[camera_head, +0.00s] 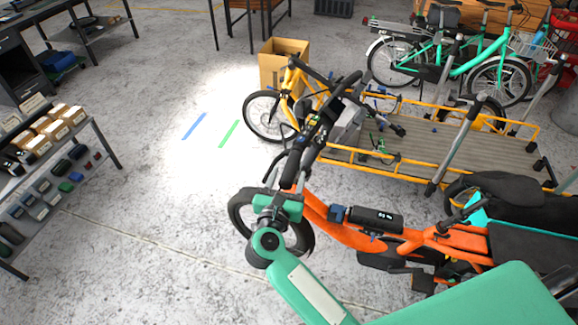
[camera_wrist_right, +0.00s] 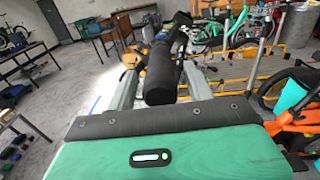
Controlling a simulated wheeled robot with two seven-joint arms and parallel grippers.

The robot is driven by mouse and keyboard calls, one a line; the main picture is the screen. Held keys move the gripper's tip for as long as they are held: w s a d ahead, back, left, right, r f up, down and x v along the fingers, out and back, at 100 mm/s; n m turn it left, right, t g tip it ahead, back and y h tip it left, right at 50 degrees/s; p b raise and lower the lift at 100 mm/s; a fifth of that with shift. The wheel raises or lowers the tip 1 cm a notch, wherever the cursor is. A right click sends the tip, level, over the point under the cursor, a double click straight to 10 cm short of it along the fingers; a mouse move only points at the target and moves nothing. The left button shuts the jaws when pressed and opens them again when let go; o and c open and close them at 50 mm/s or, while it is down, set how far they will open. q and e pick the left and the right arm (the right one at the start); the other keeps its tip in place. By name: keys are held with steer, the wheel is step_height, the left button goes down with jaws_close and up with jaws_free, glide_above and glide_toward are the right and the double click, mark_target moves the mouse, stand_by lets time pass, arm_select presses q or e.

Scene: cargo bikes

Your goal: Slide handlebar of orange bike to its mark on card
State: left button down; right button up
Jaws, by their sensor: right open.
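The orange bike (camera_head: 345,232) stands in the lower middle of the head view, front wheel to the left. Its black handlebar (camera_head: 318,128) runs up and to the right from a near grip (camera_head: 291,168). My right gripper (camera_head: 286,190) is at this near grip end. In the right wrist view the black grip (camera_wrist_right: 160,78) lies between the two grey fingers of my right gripper (camera_wrist_right: 163,88), which are open, with gaps visible beside the grip. I cannot make out a card or its mark. My left gripper is not in view.
A yellow cargo bike (camera_head: 450,150) with a long flat bed stands close behind the orange bike. A cardboard box (camera_head: 283,64) and a green bike (camera_head: 470,55) are farther back. Shelves (camera_head: 60,165) stand at left. Blue tape (camera_head: 194,125) and green tape (camera_head: 229,133) mark the open floor.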

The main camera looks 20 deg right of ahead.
steer(key=shift+x, duration=1)
jaws_close()
steer(key=f+b, duration=0.1)
steer(key=b, duration=0.1)
steer(key=a+f+b, duration=0.1)
steer(key=f+b, duration=0.3)
steer(key=shift+w+a+f, duration=0.15)
steer(key=shift+w, duration=0.2)
steer(key=shift+f, duration=0.1)
jaws_free()
steer(key=shift+w, duration=0.1)
